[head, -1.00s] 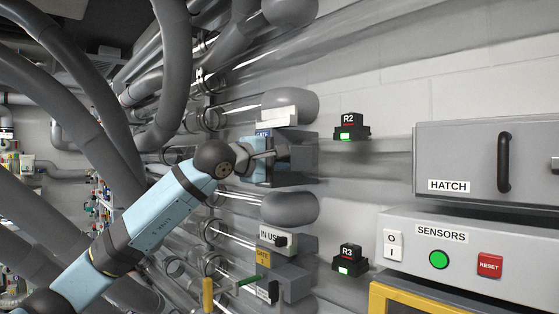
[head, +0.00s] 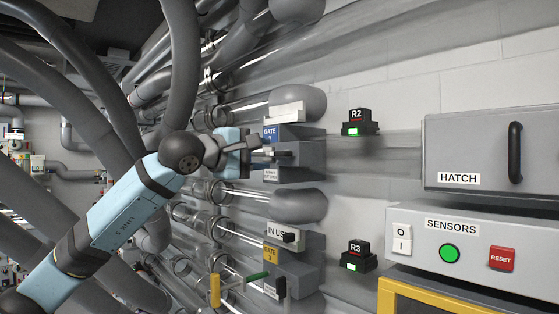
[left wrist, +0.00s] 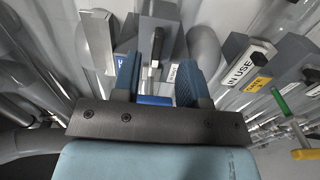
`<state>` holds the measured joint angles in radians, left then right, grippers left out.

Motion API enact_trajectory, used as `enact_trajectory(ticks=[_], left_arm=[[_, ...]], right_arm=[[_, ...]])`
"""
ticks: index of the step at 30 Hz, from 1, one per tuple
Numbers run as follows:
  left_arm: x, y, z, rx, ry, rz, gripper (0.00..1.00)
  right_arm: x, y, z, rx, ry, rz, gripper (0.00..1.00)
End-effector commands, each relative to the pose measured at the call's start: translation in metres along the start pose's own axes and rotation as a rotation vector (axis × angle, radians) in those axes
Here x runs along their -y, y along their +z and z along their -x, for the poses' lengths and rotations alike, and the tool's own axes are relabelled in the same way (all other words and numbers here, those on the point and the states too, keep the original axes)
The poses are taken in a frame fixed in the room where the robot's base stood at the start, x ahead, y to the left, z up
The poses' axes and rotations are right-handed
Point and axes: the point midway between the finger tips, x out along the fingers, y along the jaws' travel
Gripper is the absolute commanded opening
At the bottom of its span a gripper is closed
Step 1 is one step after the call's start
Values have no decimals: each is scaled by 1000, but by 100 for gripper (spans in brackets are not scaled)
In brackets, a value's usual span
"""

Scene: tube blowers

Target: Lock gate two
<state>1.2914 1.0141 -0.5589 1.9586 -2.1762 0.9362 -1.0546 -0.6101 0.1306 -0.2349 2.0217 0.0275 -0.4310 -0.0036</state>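The gate box with the blue GATE label (head: 270,134) is on the pipe wall, left of the R2 unit; its number is too small to read surely. A small dark and silver handle (left wrist: 156,47) sticks out of its grey body (head: 303,158). My left gripper (head: 262,148) is at the left side of this box. In the left wrist view its two blue fingers (left wrist: 158,72) stand apart, with the handle showing between them and beyond. I cannot tell whether they touch it. My right gripper is not in view.
Below is another gate box with a yellow GATE label (head: 271,254), an IN USE plate (head: 280,235) and a green lever (head: 257,277). R2 (head: 359,122) and R3 (head: 358,256) show green lights. Hatch (head: 470,155) and sensors panel (head: 450,235) are at right.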

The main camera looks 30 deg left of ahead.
Motion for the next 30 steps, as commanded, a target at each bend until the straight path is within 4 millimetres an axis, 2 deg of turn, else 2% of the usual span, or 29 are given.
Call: enact_trajectory(ticks=[3, 10, 15, 30], left_arm=[[3, 0, 25, -2, -1, -3, 39], [1, 0, 54, 0, -1, -1, 39], [0, 0, 59, 0, -1, 0, 39], [3, 2, 57, 7, -4, 7, 39]], right_arm=[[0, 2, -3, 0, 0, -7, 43], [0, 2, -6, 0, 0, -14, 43], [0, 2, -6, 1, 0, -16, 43], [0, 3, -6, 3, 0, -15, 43]])
